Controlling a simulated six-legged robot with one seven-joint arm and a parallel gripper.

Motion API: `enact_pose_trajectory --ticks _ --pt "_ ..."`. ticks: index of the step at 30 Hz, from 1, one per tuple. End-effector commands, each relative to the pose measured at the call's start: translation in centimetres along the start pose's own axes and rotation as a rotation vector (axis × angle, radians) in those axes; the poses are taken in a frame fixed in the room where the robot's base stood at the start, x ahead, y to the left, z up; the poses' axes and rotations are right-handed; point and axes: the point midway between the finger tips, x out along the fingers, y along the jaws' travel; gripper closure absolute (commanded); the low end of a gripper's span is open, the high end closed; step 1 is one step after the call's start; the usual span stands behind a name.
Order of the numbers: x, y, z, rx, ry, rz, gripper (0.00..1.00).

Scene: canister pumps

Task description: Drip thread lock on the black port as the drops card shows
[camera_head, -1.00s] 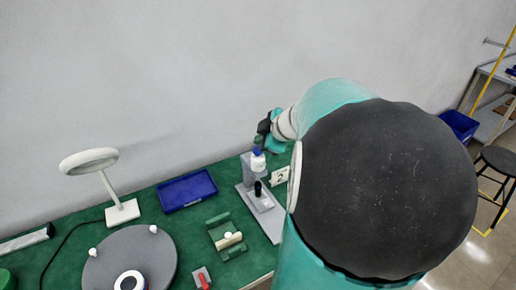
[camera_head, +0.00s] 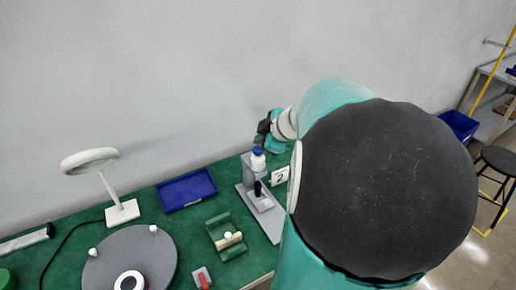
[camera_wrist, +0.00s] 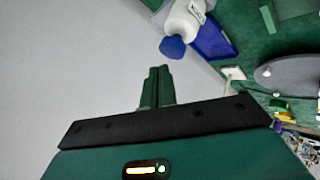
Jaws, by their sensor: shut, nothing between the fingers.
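A white bottle with a blue cap (camera_head: 258,158) sits in a grey stand (camera_head: 247,172) on the green bench. It also shows in the wrist view, white body (camera_wrist: 186,20) and blue cap (camera_wrist: 172,47). The black port (camera_head: 258,189) stands upright below the bottle on the stand's base. A white card reading 2 (camera_head: 280,176) stands right of the stand. My gripper (camera_head: 263,137) is above and behind the bottle in the head view. In the wrist view my gripper's fingers (camera_wrist: 157,72) are together, empty, and apart from the bottle in the picture.
Left of the stand are a blue tray (camera_head: 187,190), a green cradle with a pale cylinder (camera_head: 230,241), a red-handled item (camera_head: 203,279), a grey round plate (camera_head: 160,262) and a white ring lamp (camera_head: 90,160). The wall is close behind the bench.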

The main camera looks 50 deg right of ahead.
Motion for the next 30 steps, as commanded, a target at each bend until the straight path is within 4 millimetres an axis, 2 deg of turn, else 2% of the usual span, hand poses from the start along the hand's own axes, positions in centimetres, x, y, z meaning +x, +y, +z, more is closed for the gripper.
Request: enact_pose_trajectory --ticks 30 --pt "0.59 -0.43 0.45 0.0 0.0 0.0 1.0"
